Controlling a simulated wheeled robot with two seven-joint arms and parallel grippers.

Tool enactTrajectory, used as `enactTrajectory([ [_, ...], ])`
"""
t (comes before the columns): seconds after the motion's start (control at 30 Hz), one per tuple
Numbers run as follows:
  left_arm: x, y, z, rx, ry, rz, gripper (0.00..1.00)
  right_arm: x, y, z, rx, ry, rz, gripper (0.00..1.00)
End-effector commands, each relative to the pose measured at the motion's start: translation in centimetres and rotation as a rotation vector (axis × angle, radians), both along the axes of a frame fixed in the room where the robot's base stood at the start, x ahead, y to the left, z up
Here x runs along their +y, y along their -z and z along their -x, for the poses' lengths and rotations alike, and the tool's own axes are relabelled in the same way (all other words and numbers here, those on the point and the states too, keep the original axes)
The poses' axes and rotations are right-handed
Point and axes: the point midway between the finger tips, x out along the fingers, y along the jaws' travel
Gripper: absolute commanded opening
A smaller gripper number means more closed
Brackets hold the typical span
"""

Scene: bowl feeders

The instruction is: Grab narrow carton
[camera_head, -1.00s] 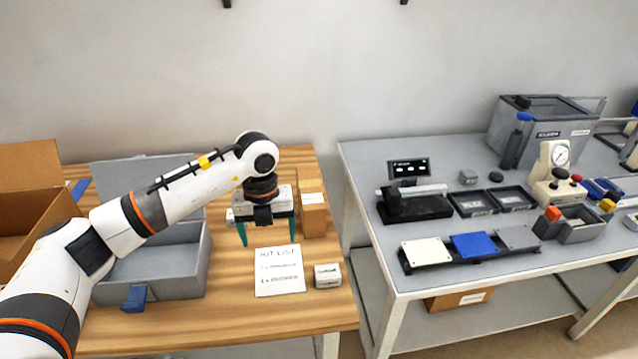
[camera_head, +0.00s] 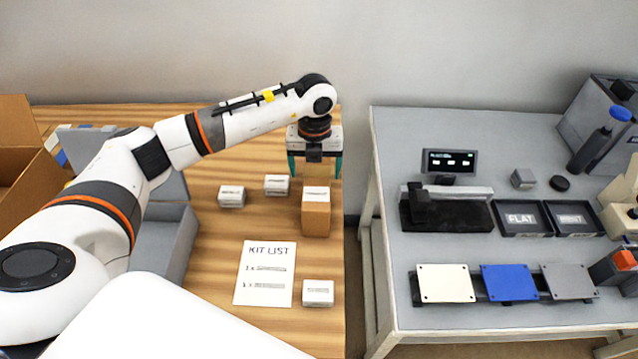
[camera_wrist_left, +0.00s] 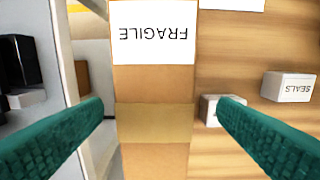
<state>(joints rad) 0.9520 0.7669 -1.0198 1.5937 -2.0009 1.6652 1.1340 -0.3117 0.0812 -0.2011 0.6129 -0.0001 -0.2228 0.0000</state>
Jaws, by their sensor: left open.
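The narrow carton (camera_head: 316,220) is a long brown box on the wooden table, near its right edge, with a white label on top. In the left wrist view the carton (camera_wrist_left: 152,88) runs down the middle, with an upside-down FRAGILE label and a band of tape across it. My left gripper (camera_head: 315,172) is open over the carton's far part, pointing down. In the wrist view its teal fingers (camera_wrist_left: 162,106) appear on either side of the carton, with no clear contact. How far down the fingers reach is hard to tell. My right gripper is not in view.
Small white boxes stand left of the carton (camera_head: 232,196) (camera_head: 277,184) and in front of it (camera_head: 318,292). A kit list sheet (camera_head: 266,272) lies nearby. A grey bin (camera_head: 172,245) and an open cardboard box (camera_head: 18,185) are at left. A grey bench (camera_head: 385,150) stands across a gap.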

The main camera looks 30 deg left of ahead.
Motion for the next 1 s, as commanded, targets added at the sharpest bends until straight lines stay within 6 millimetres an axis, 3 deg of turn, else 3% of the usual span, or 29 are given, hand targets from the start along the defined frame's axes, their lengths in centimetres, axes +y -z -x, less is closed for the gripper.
enactTrajectory([
  [0.4, -0.3, 4.3, 0.0, 0.004, -0.001, 0.000, 0.82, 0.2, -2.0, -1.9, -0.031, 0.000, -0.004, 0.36],
  [0.6, -0.4, 6.8, 0.0, 0.001, -0.001, 0.000, 0.82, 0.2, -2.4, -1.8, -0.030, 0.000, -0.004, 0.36],
  [0.87, -0.4, 7.2, -0.1, -0.001, 0.000, 0.000, 0.82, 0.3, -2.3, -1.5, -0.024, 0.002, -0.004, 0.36],
  [1.0, -0.4, 7.2, -0.1, -0.001, 0.000, 0.000, 0.61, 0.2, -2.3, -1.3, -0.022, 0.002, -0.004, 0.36],
])
